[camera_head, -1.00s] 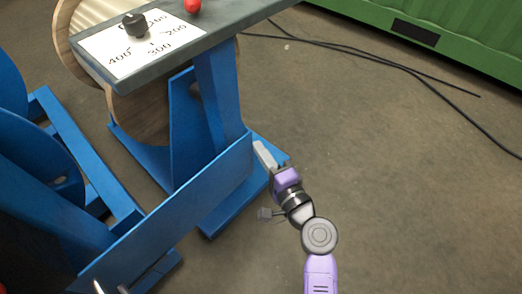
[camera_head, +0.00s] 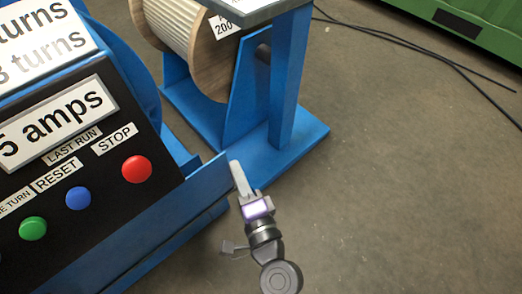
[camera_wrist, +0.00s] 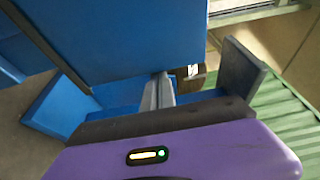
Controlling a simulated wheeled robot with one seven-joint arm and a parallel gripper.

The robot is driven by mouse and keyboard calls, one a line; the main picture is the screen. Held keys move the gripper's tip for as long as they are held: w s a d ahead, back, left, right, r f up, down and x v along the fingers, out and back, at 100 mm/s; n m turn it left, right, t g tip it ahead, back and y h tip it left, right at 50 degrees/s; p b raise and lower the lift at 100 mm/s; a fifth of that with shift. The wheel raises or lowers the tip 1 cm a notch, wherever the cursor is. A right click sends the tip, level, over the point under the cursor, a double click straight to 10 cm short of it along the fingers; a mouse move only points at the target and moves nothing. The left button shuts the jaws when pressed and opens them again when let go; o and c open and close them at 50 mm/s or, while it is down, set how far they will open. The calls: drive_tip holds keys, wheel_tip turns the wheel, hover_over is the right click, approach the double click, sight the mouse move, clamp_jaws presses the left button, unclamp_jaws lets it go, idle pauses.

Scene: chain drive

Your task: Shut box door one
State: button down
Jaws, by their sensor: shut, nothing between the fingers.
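A long blue panel (camera_head: 150,248), which looks like the box door, runs from the lower left to my gripper below the black control face. No label naming it shows, and I cannot tell whether it is fully closed. My gripper (camera_head: 236,168) is shut and empty. Its fingertips are at the panel's right end, touching or very close. In the wrist view the shut fingers (camera_wrist: 158,92) are at the lower edge of a large blue surface (camera_wrist: 130,35), probably the same panel. The purple gripper body hides what lies below.
The black control face carries a red button (camera_head: 137,169), a blue button (camera_head: 78,198) and a green button (camera_head: 33,228). A wooden spool (camera_head: 190,40) stands in a blue frame behind. Black cables (camera_head: 420,58) lie on the floor. The floor at right is clear.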

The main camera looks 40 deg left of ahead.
sight(192, 195)
drive_tip(key=s, duration=0.8)
drive_tip(key=s+a, duration=0.1)
drive_tip(key=s, duration=0.3)
drive_tip(key=shift+p, duration=0.35)
drive_tip(key=shift+w, duration=0.1)
